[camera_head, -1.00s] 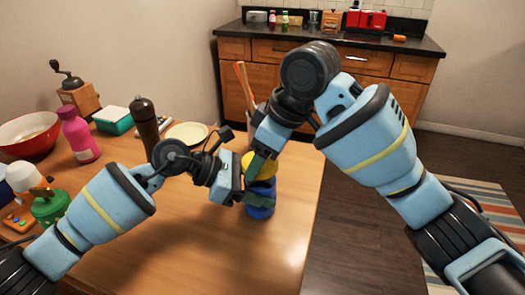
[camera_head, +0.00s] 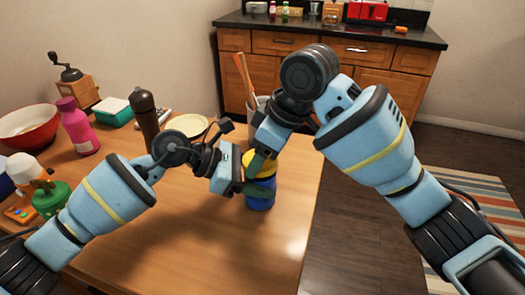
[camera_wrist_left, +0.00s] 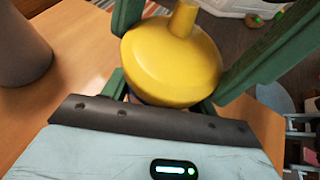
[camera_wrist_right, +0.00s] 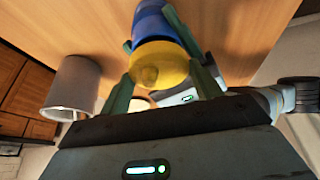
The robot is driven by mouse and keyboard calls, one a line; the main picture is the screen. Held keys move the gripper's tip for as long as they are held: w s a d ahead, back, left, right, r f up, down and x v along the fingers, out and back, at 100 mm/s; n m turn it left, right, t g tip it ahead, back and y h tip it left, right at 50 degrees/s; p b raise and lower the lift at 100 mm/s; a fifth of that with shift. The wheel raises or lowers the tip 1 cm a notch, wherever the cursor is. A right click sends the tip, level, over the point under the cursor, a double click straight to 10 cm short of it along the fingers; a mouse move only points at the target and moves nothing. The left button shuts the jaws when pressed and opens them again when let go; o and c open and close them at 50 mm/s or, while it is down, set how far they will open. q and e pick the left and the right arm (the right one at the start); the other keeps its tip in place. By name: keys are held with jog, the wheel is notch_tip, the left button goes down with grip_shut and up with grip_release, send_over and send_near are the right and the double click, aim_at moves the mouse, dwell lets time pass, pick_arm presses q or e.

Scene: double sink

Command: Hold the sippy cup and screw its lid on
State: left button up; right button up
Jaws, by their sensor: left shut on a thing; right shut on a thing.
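The blue sippy cup (camera_head: 260,200) stands upright near the right edge of the wooden table. My left gripper (camera_head: 256,189) is shut on the cup's body from the left. The yellow lid (camera_head: 264,166), a dome with a spout, sits on top of the cup. In the left wrist view, the lid (camera_wrist_left: 170,65) hides most of the cup below it. My right gripper (camera_wrist_right: 163,80) is shut on the lid from above, with one green finger on each side. In the right wrist view, lid and cup line up; I cannot tell how tight the seam is.
A grey holder (camera_wrist_right: 72,88) with utensils stands just behind the cup. A dark pepper mill (camera_head: 144,115), a plate (camera_head: 188,126), a pink bottle (camera_head: 78,127) and a red bowl (camera_head: 30,124) stand left and behind. The front middle of the table is clear.

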jog(key=shift+f, duration=0.55)
dwell(0.4)
pick_arm(q)
grip_shut()
pick_arm(e)
jog(key=o, duration=0.7)
jog(key=shift+o, duration=1.3)
jog(key=shift+r, duration=0.1)
jog(key=shift+r, duration=2.2)
